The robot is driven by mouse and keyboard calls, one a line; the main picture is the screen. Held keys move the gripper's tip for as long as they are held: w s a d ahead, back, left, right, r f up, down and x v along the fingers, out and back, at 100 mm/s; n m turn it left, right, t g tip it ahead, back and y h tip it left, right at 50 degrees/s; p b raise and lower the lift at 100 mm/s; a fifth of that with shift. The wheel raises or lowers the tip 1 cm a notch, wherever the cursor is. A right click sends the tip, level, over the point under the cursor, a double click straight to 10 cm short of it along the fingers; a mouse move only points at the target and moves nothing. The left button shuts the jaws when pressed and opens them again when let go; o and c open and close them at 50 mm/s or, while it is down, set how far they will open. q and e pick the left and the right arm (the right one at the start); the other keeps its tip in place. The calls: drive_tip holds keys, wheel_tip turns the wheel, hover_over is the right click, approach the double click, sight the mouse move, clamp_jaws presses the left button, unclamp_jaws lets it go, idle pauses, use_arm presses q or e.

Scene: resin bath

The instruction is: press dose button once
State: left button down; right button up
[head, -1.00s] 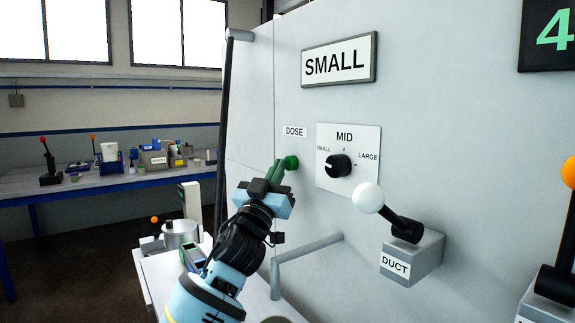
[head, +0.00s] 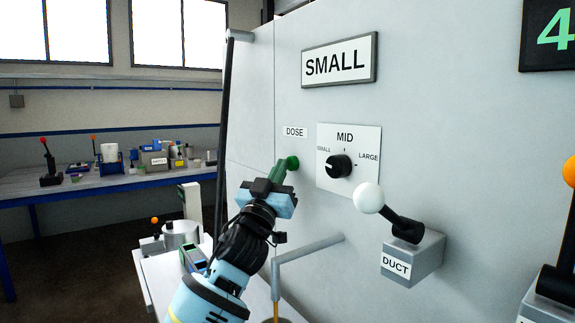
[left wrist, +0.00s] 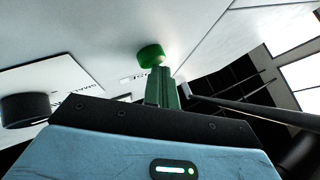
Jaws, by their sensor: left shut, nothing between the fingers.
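The round green dose button (head: 292,163) sticks out of the grey panel under the DOSE label (head: 295,132). My left gripper (head: 279,170) is shut and empty, its green fingers pointing at the button from the lower left. In the left wrist view the button (left wrist: 150,54) is just beyond the tips of the left gripper (left wrist: 161,72). I cannot tell whether they touch. Under the bent grey spout (head: 308,250) a thin amber stream (head: 276,311) shows at the picture's bottom edge. My right gripper is not in view.
Right of the button are a black selector knob (head: 339,166), pointing toward SMALL, and the white-balled DUCT lever (head: 368,198). A sign (head: 339,61) reads SMALL; a dark display (head: 553,35) shows 4. A blue-edged bench (head: 100,187) stands far left.

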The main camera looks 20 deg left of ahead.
use_arm(q)
drive_tip(key=shift+s, duration=0.1)
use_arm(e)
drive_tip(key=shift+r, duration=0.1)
use_arm(q)
drive_tip(key=shift+s+a+p, duration=0.4)
drive_tip(key=shift+s, duration=0.25)
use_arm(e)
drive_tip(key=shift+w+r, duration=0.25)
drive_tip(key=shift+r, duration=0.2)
